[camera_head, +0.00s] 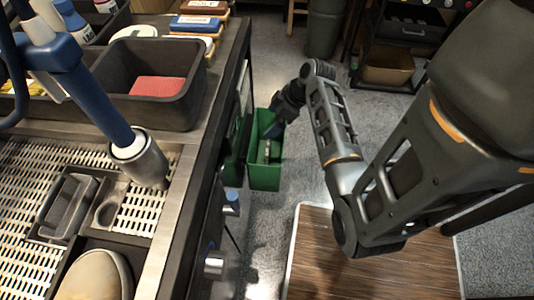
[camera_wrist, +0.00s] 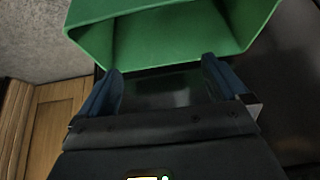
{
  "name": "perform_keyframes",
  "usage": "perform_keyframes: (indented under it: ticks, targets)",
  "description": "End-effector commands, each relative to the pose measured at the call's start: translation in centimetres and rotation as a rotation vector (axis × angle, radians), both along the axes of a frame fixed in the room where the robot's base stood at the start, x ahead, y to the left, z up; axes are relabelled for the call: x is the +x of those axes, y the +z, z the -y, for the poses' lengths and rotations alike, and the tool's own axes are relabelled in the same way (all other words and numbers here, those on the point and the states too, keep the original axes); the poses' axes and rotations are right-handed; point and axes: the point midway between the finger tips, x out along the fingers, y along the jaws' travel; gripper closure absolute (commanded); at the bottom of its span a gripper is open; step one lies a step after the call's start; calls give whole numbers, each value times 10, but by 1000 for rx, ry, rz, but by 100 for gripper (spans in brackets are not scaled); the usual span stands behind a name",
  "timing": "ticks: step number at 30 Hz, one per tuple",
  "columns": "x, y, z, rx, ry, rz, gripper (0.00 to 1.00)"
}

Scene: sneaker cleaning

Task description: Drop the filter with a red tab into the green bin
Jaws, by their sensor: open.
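The green bin (camera_head: 265,178) stands on the floor beside the workbench, with its open top facing up. My gripper (camera_head: 272,128) reaches down at the bin's opening. In the wrist view my gripper (camera_wrist: 160,74) has its two blue fingers spread apart, and the green bin (camera_wrist: 170,35) fills the upper part of the picture. A small grey object (camera_head: 265,150) shows inside the bin; I cannot tell whether it is the filter. No red tab can be made out in either view. Between the fingers there is only a dark area, with no clear held object.
The workbench with a perforated metal top (camera_head: 150,210) runs along the left, close to the bin. A black tray (camera_head: 120,100) on it holds a red pad (camera_head: 157,90). A wood-topped surface (camera_head: 330,265) lies below my arm. Grey floor (camera_head: 262,230) shows around the bin.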

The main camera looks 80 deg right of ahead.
Motion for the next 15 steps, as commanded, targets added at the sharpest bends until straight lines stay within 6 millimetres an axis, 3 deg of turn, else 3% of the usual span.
perform_keyframes:
  ticks: [6,15]
  targets:
    - [-17,31,2,-2,-1,0,0]
    - [-25,43,2,1,0,0,0]
